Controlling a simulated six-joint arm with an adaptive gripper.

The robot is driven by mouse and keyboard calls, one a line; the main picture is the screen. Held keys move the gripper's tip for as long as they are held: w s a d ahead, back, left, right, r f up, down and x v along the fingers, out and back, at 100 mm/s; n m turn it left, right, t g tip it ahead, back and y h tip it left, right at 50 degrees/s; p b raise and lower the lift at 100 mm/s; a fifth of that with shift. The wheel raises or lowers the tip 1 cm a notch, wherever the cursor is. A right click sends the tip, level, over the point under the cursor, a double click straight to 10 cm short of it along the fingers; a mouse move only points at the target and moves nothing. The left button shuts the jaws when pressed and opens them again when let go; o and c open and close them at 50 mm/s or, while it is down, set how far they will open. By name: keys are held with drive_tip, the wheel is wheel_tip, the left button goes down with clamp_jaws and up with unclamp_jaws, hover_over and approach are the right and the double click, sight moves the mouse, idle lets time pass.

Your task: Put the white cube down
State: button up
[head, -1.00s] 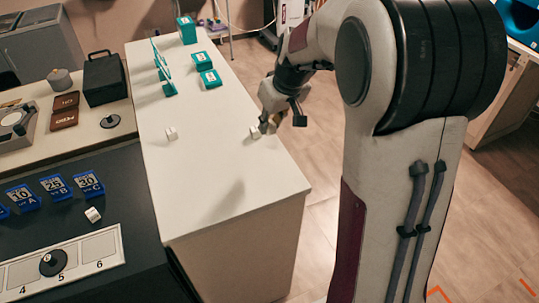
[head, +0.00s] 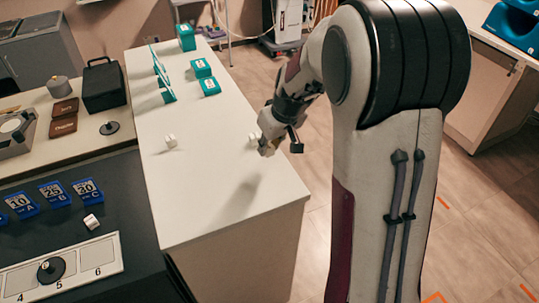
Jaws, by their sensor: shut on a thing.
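My gripper (head: 267,147) is over the right edge of the white-topped counter (head: 215,215), pointing down and shut on a small, pale thing that I take to be the white cube; the fingers hide most of it. A white cube face (head: 253,139) shows at the left side of the fingers. I cannot tell whether it is the held cube or one standing behind them, nor whether it touches the counter. Another white cube (head: 171,141) stands on the counter to the left. A third white cube (head: 92,221) lies on the dark surface, near the numbered strip.
Teal boxes (head: 203,68) and a teal stand (head: 163,78) are at the counter's far end. Blue number cards (head: 55,193) and a numbered strip (head: 100,254) with a black knob (head: 50,269) are at left. The counter's near half is bare.

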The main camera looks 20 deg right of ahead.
sight(271, 153)
drive_tip(key=shift+f, duration=1.95)
drive_tip(key=shift+f, duration=0.2)
drive_tip(key=o, duration=0.9)
drive_tip(key=shift+d+v, duration=0.2)
drive_tip(key=shift+v, duration=1.6)
drive_tip(key=shift+d+v, duration=0.2)
drive_tip(key=shift+v, duration=1.65)
drive_tip(key=shift+r, duration=0.25)
